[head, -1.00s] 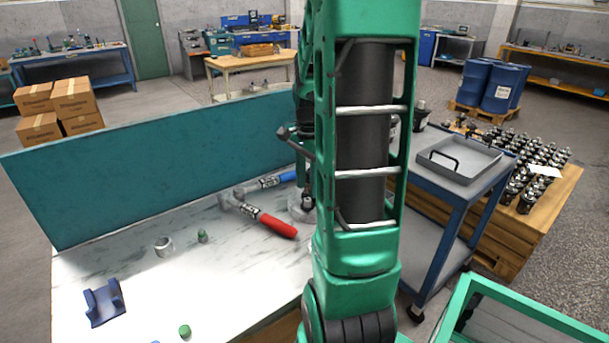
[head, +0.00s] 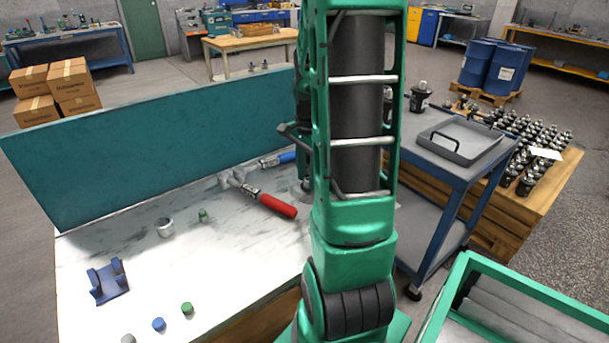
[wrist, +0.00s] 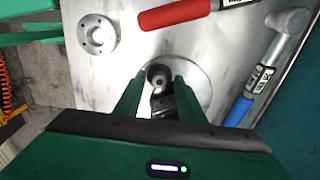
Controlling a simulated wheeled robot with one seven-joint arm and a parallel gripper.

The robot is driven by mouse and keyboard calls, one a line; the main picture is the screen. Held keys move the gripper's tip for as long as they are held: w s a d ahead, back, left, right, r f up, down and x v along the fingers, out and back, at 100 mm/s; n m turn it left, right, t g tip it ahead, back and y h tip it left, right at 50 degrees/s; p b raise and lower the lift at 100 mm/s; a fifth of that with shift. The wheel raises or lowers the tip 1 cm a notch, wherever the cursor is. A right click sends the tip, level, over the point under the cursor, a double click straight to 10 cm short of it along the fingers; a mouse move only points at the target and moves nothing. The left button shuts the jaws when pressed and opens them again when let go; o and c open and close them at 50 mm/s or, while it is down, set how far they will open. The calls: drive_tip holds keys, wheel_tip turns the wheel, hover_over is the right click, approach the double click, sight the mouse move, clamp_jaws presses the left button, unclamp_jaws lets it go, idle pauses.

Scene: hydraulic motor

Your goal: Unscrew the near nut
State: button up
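My gripper (wrist: 160,80) points down in the wrist view, its two green fingers apart. Between and beyond the fingers is a dark round part with a bright metal piece (wrist: 162,90), above a round grey plate (wrist: 204,72). I cannot make out which part is the near nut, and no finger clearly touches the metal piece. In the head view my own arm hides most of the gripper and the thing under it; only a grey round base edge (head: 305,187) shows beside the arm.
A red-handled hammer (head: 270,202) and a blue-handled hammer (head: 278,159) lie beside the work spot. A metal ring (head: 165,227), a blue bracket (head: 109,283) and small caps (head: 187,308) lie on the white tabletop (head: 225,260). A teal panel (head: 150,150) closes its back; a flanged disc (wrist: 97,35) shows too.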

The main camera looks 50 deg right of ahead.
drive_tip(key=shift+c, duration=0.2)
clamp_jaws()
drive_tip(key=shift+r+n, duration=0.1)
drive_tip(key=shift+n, duration=2.7)
drive_tip(key=n, duration=0.5)
drive_tip(key=shift+c, duration=0.9)
unclamp_jaws()
